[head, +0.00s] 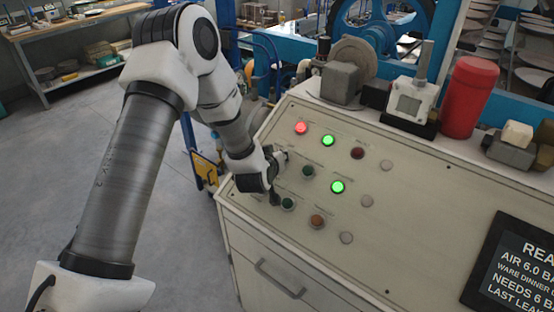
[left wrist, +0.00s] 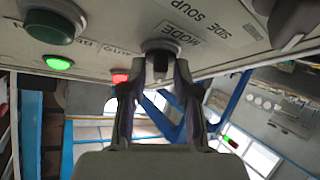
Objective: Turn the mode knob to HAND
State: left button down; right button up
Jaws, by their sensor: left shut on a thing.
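The mode knob (left wrist: 162,46) is in the left wrist view, beside the printed word MODE on the panel. My left gripper (left wrist: 160,66) is shut on it, one finger on each side. Part of the word AUTO shows to the left of the knob. The fingers cover much of the knob, and I cannot tell which way it points. In the head view my left gripper (head: 281,160) is at the left part of the sloping control panel (head: 400,225); the knob is mostly hidden there. My right gripper is not in view.
Close to the gripper are a dark green button (head: 308,171), a lit green button (head: 328,140) and a lit red lamp (head: 301,128). A black selector (left wrist: 295,22) is labelled SIDE SOUP. A red cylinder (head: 470,97) and a gauge block (head: 408,101) stand behind the panel.

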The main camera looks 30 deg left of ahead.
pick_arm(q)
jog(key=shift+w+n+g+y, duration=0.1)
jog(key=shift+n+g+y, duration=0.35)
jog(key=shift+n, duration=0.75)
jog(key=c, duration=1.2)
grip_release()
jog(key=shift+o, duration=0.2)
jog(key=shift+w+f, duration=0.15)
jog(key=shift+w, duration=0.1)
jog(key=v, duration=1.2)
jog(key=shift+w, duration=0.1)
jog(key=shift+d, duration=0.1)
